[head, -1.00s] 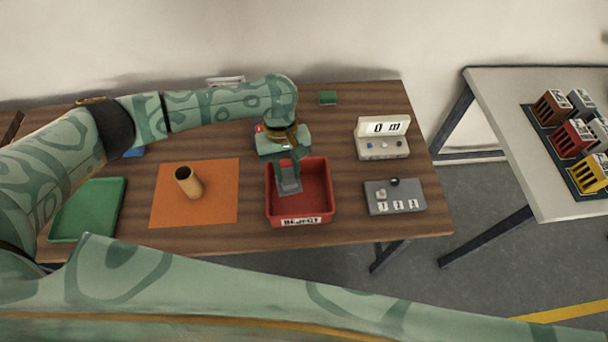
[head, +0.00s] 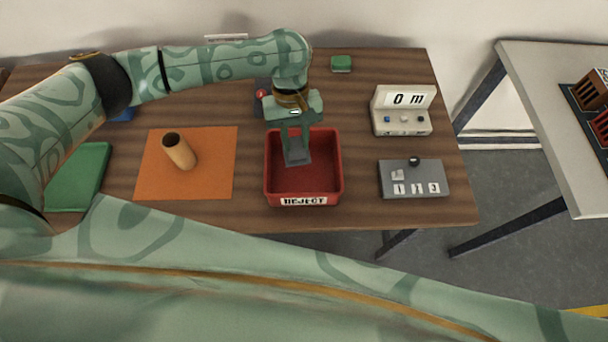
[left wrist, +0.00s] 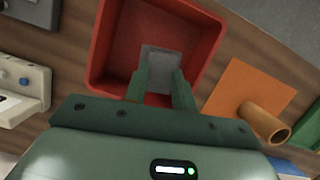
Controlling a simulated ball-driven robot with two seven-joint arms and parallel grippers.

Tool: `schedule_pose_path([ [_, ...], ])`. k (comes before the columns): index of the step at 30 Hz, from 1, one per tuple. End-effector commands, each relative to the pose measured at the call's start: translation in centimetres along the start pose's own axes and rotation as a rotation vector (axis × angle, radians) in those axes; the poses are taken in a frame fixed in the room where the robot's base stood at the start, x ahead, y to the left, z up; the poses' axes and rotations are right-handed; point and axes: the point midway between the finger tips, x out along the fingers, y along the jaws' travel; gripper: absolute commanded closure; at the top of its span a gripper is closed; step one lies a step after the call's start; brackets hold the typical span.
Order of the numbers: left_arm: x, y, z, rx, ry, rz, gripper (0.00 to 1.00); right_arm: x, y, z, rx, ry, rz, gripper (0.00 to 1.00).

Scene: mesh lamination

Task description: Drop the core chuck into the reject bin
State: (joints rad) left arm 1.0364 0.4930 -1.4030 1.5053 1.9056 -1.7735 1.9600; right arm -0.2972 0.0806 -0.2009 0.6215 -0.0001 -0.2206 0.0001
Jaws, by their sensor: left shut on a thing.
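The red reject bin (head: 330,178) stands near the front of the wooden table, its front label reading REJECT. My left gripper (head: 295,146) is over the bin and points down into it. It is shut on the grey core chuck (head: 297,157), a small block between the fingertips. In the left wrist view the chuck (left wrist: 161,62) sits between the two green fingers, within the outline of the red bin (left wrist: 103,62). I cannot tell whether the chuck touches the bin floor. My right gripper is not in view.
A green tray (head: 78,178) lies further left. Right are a counter box (head: 402,112) reading 0 m and a grey box with number tiles (head: 432,175). A second table (head: 550,100) stands apart at right.

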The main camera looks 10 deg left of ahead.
Motion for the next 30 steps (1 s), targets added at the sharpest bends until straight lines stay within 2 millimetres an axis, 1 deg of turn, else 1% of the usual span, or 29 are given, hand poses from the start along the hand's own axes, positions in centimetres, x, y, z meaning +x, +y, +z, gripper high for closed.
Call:
schedule_pose_path([
  [1, 0.3, 0.0, -0.1, 0.000, 0.000, 0.001, 1.00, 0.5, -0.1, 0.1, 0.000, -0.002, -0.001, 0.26],
  [3, 0.3, 0.0, -0.2, 0.000, 0.001, 0.000, 1.00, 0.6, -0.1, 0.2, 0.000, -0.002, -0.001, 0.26],
  [11, 0.2, 0.0, -0.1, 0.000, 0.002, 0.000, 1.00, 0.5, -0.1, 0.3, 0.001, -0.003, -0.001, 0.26],
  [12, 0.2, 0.0, -0.1, 0.000, 0.002, 0.000, 0.71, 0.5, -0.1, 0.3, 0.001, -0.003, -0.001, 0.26],
  [14, 0.2, 0.0, -0.1, 0.000, 0.001, 0.000, 0.54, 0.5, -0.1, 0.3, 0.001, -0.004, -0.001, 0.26],
  [15, 0.2, 0.0, -0.1, 0.000, 0.001, 0.000, 0.48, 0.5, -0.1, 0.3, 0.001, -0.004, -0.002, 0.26],
  [22, 0.2, 0.0, -0.1, 0.000, 0.001, 0.000, 0.48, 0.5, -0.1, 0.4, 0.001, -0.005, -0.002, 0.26],
  [25, -0.2, 0.0, -0.1, 0.000, 0.003, 0.000, 0.48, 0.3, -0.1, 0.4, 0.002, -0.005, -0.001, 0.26],
  [28, -1.6, 0.0, -0.1, 0.000, 0.004, 0.001, 0.48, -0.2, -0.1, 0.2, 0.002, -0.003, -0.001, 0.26],
  [30, -3.3, 0.0, -0.1, 0.000, 0.006, 0.002, 0.48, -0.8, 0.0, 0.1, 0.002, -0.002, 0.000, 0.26],
])
